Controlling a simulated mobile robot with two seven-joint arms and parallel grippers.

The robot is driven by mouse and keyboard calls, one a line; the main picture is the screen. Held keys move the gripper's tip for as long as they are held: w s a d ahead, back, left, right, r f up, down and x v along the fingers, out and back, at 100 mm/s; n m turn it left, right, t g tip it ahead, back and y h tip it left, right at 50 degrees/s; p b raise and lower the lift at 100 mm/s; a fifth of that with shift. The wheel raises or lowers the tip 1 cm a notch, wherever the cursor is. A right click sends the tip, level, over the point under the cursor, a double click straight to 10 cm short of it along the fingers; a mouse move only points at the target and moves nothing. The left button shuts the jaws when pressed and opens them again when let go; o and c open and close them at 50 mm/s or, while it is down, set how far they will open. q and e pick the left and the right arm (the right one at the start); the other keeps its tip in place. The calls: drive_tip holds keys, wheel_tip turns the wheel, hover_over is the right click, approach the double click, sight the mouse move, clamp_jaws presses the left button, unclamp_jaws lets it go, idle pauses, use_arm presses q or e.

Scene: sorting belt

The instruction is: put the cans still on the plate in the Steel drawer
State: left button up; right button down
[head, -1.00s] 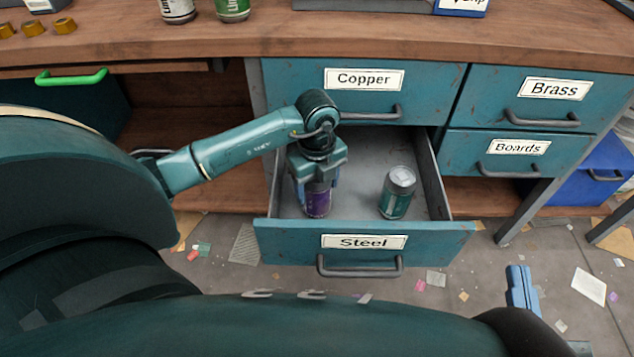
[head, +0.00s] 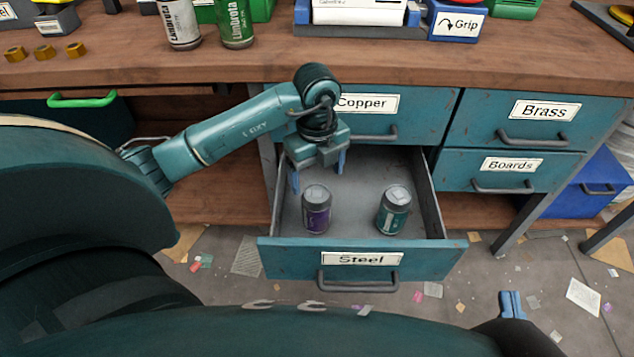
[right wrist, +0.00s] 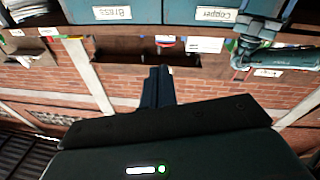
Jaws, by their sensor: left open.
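The Steel drawer (head: 362,259) is pulled open. Inside it a purple can (head: 317,209) and a teal can (head: 393,211) stand upright, apart. My left gripper (head: 318,175) is open and empty, over the drawer just behind and above the purple can. A white can (head: 181,22) and a green can (head: 236,24) stand on the bench at the top left, their tops cut off by the picture or close to it. No plate can be made out. My right gripper (head: 512,305) is low at the right, shut and empty; it also shows in the right wrist view (right wrist: 158,85).
The Copper drawer (head: 425,105), Brass drawer (head: 600,110) and Boards drawer (head: 450,170) are shut. Several brass nuts (head: 45,53) lie at the bench's left. A Grip box (head: 458,22) stands at the back. A blue bin (head: 590,190) is under the bench at right.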

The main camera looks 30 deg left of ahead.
use_arm(q)
wheel_tip(320, 180, up, 3)
drive_tip(key=shift+r+p, duration=0.15)
drive_tip(key=shift+p, duration=0.2)
idle(0.4)
